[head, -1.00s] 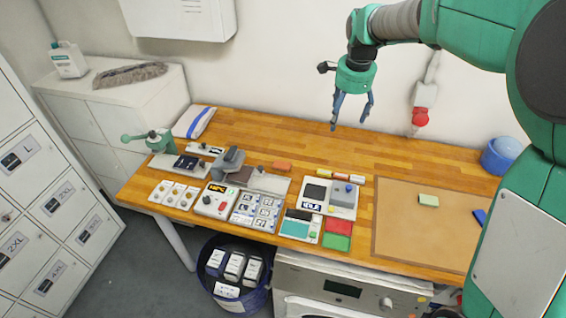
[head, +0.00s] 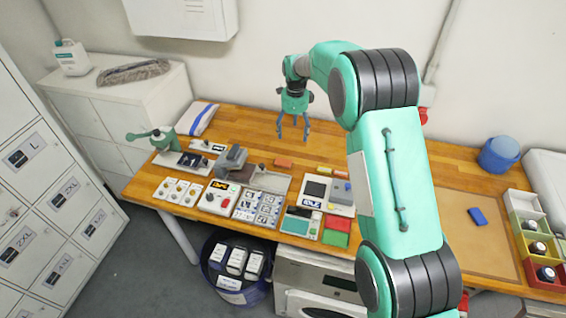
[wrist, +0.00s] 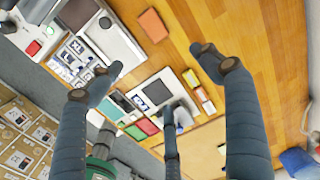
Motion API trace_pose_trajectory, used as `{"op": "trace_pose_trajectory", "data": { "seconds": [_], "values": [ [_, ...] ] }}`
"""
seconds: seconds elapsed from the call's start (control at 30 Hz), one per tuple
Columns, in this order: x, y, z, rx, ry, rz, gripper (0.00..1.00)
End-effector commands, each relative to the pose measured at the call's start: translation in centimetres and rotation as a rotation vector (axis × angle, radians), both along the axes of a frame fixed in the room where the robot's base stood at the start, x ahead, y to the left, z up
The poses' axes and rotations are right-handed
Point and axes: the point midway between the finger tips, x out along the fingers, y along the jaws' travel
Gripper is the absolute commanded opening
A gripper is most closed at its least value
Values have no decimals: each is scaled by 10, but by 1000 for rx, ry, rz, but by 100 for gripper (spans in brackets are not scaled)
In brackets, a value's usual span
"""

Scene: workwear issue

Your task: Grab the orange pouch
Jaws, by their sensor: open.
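The orange pouch (head: 284,163) lies flat on the wooden table, behind the row of devices. It also shows at the top of the wrist view (wrist: 153,25), fully visible and beyond the line of the fingertips. My gripper (head: 293,136) is open and empty, hanging above the table over the pouch's area.
A grey device (head: 341,191) and small red and yellow blocks (head: 325,170) sit right of the pouch. A clamp-like press (head: 234,160) stands to its left. A blue tub (head: 498,154) and coloured bins (head: 530,232) are at far right. The table behind the pouch is clear.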

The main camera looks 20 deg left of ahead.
Motion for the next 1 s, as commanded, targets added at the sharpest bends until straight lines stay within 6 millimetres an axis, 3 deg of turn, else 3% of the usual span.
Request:
{"op": "trace_pose_trajectory", "data": {
  "seconds": [0.1, 0.33, 1.0],
  "values": [
    [3, 21, -29, -7, 18, -48, 78],
    [5, 43, -62, -14, 34, -116, 78],
    [4, 47, -79, -16, 39, -131, 78]
  ]
}}
